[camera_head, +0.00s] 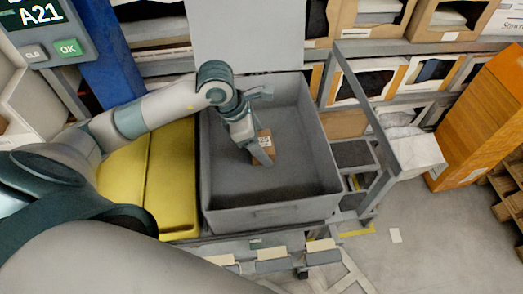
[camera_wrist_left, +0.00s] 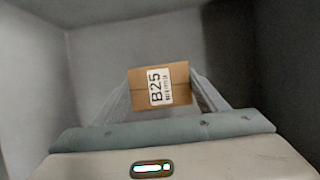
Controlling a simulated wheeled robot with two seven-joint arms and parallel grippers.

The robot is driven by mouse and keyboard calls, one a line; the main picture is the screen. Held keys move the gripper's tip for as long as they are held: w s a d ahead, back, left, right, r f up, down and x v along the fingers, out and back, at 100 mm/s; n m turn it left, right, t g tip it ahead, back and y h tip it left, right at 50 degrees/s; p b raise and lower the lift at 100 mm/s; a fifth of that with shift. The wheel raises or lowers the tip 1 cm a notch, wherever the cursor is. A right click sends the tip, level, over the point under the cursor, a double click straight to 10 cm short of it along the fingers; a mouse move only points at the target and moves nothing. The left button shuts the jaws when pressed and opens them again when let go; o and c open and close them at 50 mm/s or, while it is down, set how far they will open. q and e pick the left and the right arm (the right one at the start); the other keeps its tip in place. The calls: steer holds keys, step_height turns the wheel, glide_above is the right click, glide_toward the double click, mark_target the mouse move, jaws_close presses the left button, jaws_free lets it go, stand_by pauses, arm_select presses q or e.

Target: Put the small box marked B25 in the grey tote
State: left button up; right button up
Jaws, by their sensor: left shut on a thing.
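The small brown box marked B25 (camera_wrist_left: 178,78) is between the fingers of my left gripper (camera_wrist_left: 165,92) in the left wrist view, its white label facing the camera. In the head view my left gripper (camera_head: 262,150) reaches down inside the grey tote (camera_head: 270,217), shut on the box (camera_head: 266,136). The tote's grey walls surround the box in both views. I cannot tell whether the box touches the tote's floor. No other item shows inside the tote. My right gripper is not in view.
A yellow tote (camera_head: 173,180) stands directly left of the grey tote. Racks with open cartons (camera_head: 372,75) run behind. A metal frame (camera_head: 365,110) rises on the right. An orange stack (camera_head: 483,118) stands farther right. A screen reading A21 (camera_head: 40,15) is at upper left.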

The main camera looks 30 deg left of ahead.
arm_select(q)
steer(key=shift+f+p, duration=0.4)
steer(key=shift+f, duration=1.55)
steer(key=shift+f, duration=0.1)
steer(key=o, duration=1.1)
steer(key=b+v, duration=0.1)
steer(key=v, duration=1.1)
